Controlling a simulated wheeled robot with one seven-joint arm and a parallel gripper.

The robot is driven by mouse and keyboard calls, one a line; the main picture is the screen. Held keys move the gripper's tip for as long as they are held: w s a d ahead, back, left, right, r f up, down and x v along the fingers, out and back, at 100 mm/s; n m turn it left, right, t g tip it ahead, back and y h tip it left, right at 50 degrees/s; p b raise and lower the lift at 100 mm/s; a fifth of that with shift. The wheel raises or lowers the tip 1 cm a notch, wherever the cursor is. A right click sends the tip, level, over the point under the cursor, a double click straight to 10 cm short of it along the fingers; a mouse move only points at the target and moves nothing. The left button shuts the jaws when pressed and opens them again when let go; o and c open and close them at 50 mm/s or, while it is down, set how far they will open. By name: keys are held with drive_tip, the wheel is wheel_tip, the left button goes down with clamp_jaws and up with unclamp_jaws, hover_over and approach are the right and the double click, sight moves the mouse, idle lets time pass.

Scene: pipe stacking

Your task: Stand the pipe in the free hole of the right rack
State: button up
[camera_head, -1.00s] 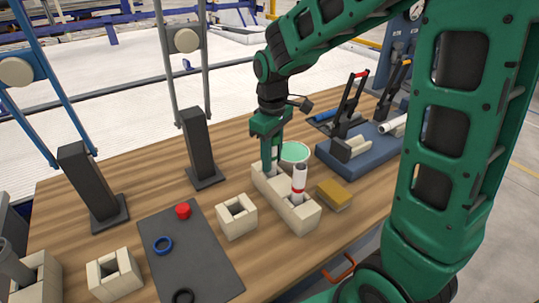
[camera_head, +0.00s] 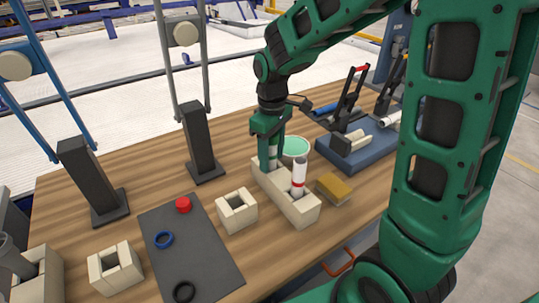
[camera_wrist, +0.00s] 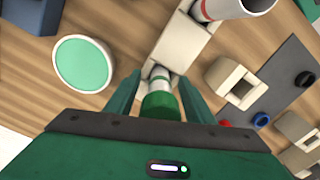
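The right rack (camera_head: 300,211) is a long cream block on the wooden table. A white pipe with a red band (camera_head: 299,175) stands upright in its near hole; it also shows at the top of the wrist view (camera_wrist: 215,8). A second pipe, white with green (camera_wrist: 160,104), stands at the far hole of the rack, its lower end hidden inside. My gripper (camera_head: 271,166) points down over this far end. In the wrist view, its fingers (camera_wrist: 160,92) stand on either side of the green pipe with small gaps, so it looks open.
A green-topped round dish (camera_head: 294,147) is just behind the rack, and a yellow-brown block (camera_head: 334,189) lies to its right. A square cream holder (camera_head: 236,213) and a dark mat (camera_head: 190,250) with rings are to the left. A blue fixture (camera_head: 365,150) stands at the right.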

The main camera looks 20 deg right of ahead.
drive_tip(key=shift+r, duration=0.1)
wheel_tip(320, 180, up, 10)
drive_tip(key=shift+w+r, duration=0.1)
drive_tip(key=shift+r, duration=0.2)
idle(0.4)
idle(0.5)
drive_tip(key=shift+s, duration=0.2)
drive_tip(key=s+d+f+m, duration=0.2)
drive_tip(key=s+d+m, duration=0.4)
drive_tip(key=s, duration=0.6)
drive_tip(key=s+d+f+m, duration=0.3)
drive_tip(key=s+d+m, duration=0.4)
drive_tip(key=s+d, duration=0.4)
drive_tip(key=shift+s+f, duration=0.15)
drive_tip(key=shift+s, duration=0.8)
drive_tip(key=shift+w, duration=0.1)
